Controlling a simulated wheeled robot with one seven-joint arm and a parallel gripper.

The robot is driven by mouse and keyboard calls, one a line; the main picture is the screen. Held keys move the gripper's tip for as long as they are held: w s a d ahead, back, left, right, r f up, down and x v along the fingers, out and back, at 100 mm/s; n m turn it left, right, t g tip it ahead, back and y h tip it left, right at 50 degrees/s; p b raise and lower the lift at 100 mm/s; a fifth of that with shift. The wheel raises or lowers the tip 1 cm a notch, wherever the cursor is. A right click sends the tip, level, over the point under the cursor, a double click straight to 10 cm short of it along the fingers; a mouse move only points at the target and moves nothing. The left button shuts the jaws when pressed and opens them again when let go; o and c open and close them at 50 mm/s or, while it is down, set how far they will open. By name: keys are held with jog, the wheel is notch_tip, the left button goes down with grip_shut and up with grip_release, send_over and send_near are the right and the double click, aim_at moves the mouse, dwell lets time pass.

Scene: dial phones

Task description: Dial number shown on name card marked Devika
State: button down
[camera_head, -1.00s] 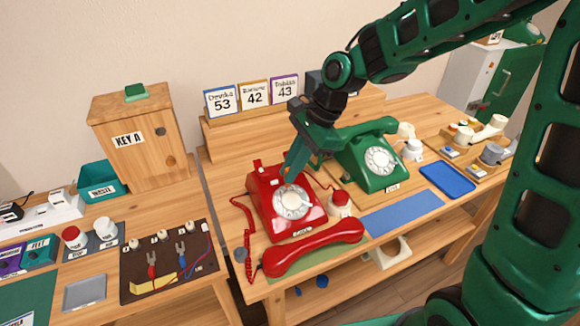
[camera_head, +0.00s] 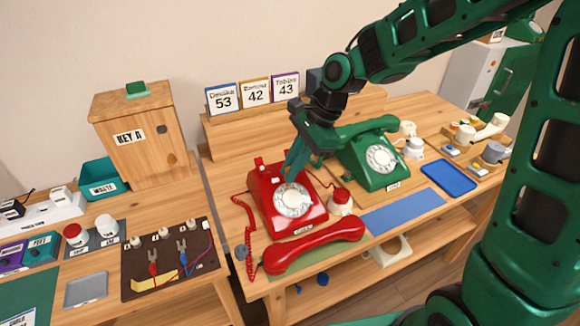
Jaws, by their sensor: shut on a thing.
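The name card marked Devika (camera_head: 223,98) stands at the left of the card row on the raised shelf and shows 53. A red rotary phone (camera_head: 268,208) sits on the near table with its white dial (camera_head: 292,200) facing up. Its red handset (camera_head: 314,245) lies off the hook in front of it. My gripper (camera_head: 290,178) reaches down from above, its fingertips at the upper edge of the dial. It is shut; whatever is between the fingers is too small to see. A green rotary phone (camera_head: 367,158) stands to the right with its handset on top.
Two other cards, Ramona (camera_head: 255,93) with 42 and Tobias (camera_head: 285,86) with 43, stand beside Devika. A blue mat (camera_head: 403,211) lies clear at the front.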

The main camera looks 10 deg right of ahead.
jog(key=shift+w+f, duration=0.15)
jog(key=shift+f, duration=0.1)
dwell(0.5)
jog(key=shift+d, duration=0.6)
